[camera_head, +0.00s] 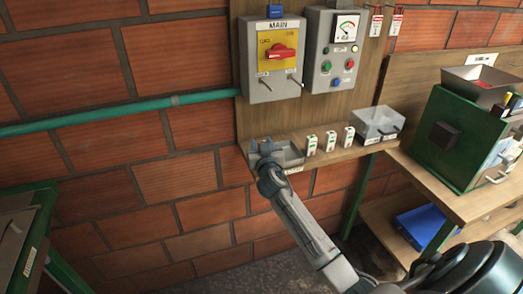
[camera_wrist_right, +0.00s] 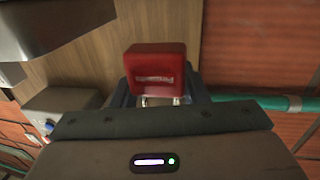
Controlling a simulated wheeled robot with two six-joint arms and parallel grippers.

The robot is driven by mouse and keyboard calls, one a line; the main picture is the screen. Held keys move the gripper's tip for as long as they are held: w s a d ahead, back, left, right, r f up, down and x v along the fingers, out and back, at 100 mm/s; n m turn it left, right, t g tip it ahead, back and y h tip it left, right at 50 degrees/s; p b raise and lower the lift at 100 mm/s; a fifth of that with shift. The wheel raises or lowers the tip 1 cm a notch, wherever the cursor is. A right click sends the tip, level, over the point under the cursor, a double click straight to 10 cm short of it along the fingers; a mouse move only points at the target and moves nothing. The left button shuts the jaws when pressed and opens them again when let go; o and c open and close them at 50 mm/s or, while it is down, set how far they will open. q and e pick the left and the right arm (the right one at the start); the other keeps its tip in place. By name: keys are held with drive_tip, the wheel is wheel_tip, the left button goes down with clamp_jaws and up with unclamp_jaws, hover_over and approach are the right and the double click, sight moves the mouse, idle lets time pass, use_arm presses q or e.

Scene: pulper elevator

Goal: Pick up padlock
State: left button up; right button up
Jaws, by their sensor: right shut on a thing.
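The padlock (camera_wrist_right: 156,66) is a red block with a pale marking on its face and a metal shackle below, in the right wrist view. My right gripper (camera_wrist_right: 160,90) is shut on it, with dark fingers on both sides. In the head view my right gripper (camera_head: 266,150) is at the small grey tray (camera_head: 291,155) on the wooden ledge, below the MAIN switch box. The padlock cannot be made out in the head view. My left gripper is not in view.
The MAIN box (camera_head: 270,88) with a red switch and the grey control box (camera_head: 333,70) hang above the ledge. Several small white tagged items (camera_head: 330,141) and a clear box (camera_head: 377,124) stand to the right. A green machine (camera_head: 455,140) is farther right.

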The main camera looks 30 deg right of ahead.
drive_tip(key=a+r+b+v, duration=0.1)
drive_tip(key=b+v, duration=0.3)
drive_tip(key=v, duration=1)
drive_tip(key=shift+a, duration=0.45)
drive_tip(key=shift+r, duration=0.2)
